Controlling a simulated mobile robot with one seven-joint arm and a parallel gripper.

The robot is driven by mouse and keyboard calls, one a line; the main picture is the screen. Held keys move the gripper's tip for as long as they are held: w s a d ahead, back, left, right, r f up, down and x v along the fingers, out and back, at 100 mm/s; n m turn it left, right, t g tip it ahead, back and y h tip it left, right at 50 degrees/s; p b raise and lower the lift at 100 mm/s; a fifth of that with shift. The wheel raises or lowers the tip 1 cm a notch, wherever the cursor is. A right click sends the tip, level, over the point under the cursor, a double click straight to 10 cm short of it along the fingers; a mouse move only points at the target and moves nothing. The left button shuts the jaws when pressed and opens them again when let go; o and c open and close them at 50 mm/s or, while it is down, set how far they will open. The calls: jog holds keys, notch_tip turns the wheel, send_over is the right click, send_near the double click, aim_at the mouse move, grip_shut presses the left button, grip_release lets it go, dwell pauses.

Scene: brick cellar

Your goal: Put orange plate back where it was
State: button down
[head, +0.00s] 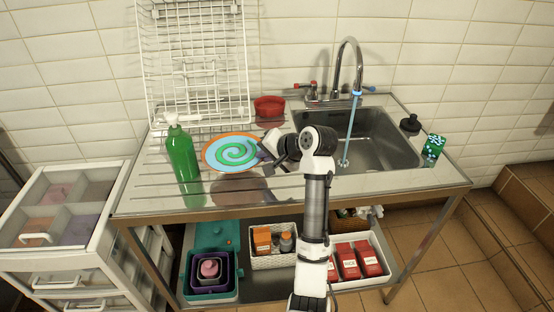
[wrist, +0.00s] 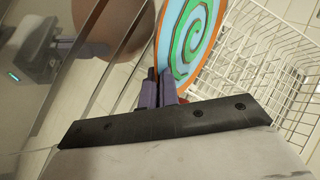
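The orange plate (head: 232,152) has an orange rim, a light blue face and a green spiral. It is held above the left part of the steel counter, with its brownish reflection below it. My gripper (head: 268,152) is at the plate's right edge. In the wrist view, my gripper's two purple fingers (wrist: 158,88) are close together with the rim of the plate (wrist: 190,40) between them. The plate's face looks up in the head view. My gripper hides a small part of its right edge.
A white wire dish rack (head: 196,62) stands behind the plate, also seen in the wrist view (wrist: 268,85). A green bottle (head: 182,155) stands left of the plate, a red bowl (head: 269,108) behind it. The sink (head: 385,143) with running water is to the right.

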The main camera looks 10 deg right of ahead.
aim_at(263, 174)
jog(key=shift+w+a+f, duration=0.1)
jog(key=shift+w+a, duration=0.05)
jog(key=shift+w, duration=0.05)
jog(key=shift+f+p, duration=0.55)
jog(key=shift+f, duration=1.1)
jog(key=shift+f, duration=0.1)
jog(key=c, duration=2)
grip_release()
jog(key=shift+o, duration=0.3)
jog(key=b+v, duration=0.2)
jog(key=v, duration=1)
